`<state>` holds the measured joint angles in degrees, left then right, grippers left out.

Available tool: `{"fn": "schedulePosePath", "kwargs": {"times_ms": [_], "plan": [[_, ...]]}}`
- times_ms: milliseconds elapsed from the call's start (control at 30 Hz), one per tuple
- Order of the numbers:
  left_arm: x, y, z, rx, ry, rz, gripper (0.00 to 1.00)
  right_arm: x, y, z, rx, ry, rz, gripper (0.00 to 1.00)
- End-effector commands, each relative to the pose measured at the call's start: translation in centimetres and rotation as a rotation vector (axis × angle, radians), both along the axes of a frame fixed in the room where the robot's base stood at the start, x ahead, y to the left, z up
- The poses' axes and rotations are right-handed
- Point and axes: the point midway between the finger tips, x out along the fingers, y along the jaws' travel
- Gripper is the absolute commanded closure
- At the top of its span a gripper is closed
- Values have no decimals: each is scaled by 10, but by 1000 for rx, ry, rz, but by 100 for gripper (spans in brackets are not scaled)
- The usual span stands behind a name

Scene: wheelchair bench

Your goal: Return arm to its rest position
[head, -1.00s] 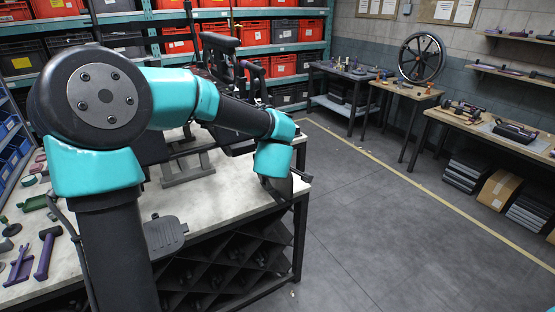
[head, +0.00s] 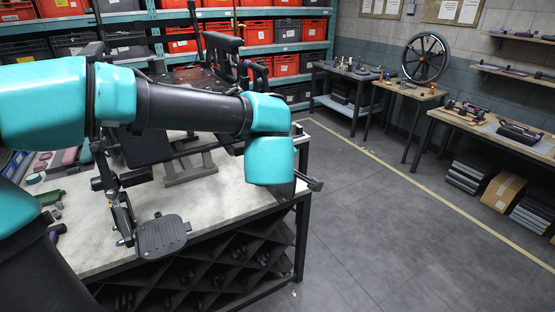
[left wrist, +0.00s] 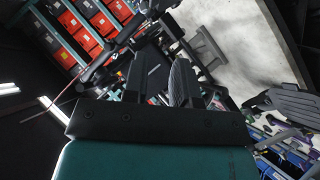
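My left arm, turquoise and black, reaches in from the left across the head view and ends in a turquoise wrist above the bench's right end. In the head view its gripper is mostly hidden behind the wrist. In the left wrist view the left gripper (left wrist: 159,82) has its two dark fingers apart, with no object clearly held between them. A partly built black wheelchair (head: 145,148) stands on the bench behind and below the arm. Its ribbed footplate (head: 163,237) hangs at the front edge and also shows in the left wrist view (left wrist: 287,101). My right gripper is not in view.
The pale bench top (head: 238,212) is bare near its right front. Purple and green parts lie at the left. Shelves of red crates (head: 284,65) stand behind. Side tables, a spoked wheel (head: 424,58) and a cardboard box (head: 503,192) are at the right, beyond open floor.

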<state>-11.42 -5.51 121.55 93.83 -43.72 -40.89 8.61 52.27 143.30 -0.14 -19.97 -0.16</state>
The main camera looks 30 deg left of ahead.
Motion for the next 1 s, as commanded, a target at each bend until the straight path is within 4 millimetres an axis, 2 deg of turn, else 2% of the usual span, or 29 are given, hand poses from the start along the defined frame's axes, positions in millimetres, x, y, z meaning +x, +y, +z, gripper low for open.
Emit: {"fn": "schedulePosePath", "kwargs": {"times_ms": [467,633,767,1000], "plan": [[-1,0,0,0,0,0,74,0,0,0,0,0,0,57],[5,0,-12,23,16,-16,74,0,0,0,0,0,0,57],[18,0,-41,75,49,-62,74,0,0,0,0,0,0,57],[44,-2,-130,189,154,-233,74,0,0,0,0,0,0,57]]}}
